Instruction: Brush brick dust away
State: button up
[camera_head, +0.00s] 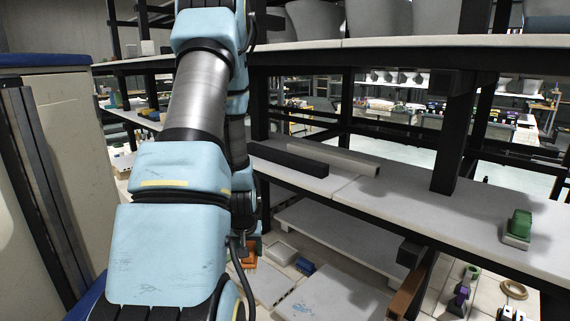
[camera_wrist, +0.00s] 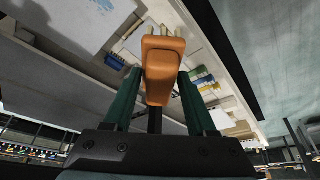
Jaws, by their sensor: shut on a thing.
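In the wrist view my gripper (camera_wrist: 158,78) has its two green fingers shut on an orange-brown handled thing (camera_wrist: 163,70), which looks like a brush handle. In the head view my arm fills the left and centre and hides most of the gripper. An orange piece (camera_head: 249,262) shows low beside the arm; I cannot tell if it is the held thing. I cannot make out brick dust on the pale shelf deck (camera_head: 410,205).
A dark bar (camera_head: 288,158) and a pale bar (camera_head: 335,158) lie on the deck. A green-topped block (camera_head: 517,228) sits at its right. A black post (camera_head: 458,130) rises from the deck to an upper shelf (camera_head: 420,42) with grey pots. A pale cabinet (camera_head: 70,150) stands close at left.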

jog(key=shift+d+r, duration=0.15)
notch_tip(320, 180, down, 6)
jog(key=b, duration=0.5)
jog(key=shift+r+b, duration=0.15)
jog(key=shift+b, duration=0.15)
